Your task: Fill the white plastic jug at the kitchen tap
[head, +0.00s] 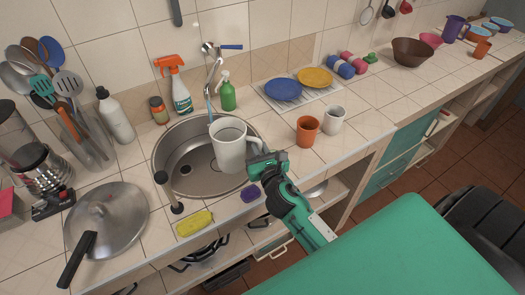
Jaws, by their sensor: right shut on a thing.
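The white plastic jug (231,152) is upright over the right part of the round steel sink (174,176). My right gripper (258,160) is shut on the jug at its right side, by the handle. The tap (213,68) stands on the wall behind the sink, with a blue-tipped lever to its right. A thin blue stream of water (209,106) runs down from its spout to the back left of the jug's open top. The water level inside cannot be made out. My left gripper is not in view.
A green soap bottle (228,97) and orange spray bottle (180,95) stand behind the sink. A yellow sponge (195,223) and purple sponge (249,193) lie at the front edge.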

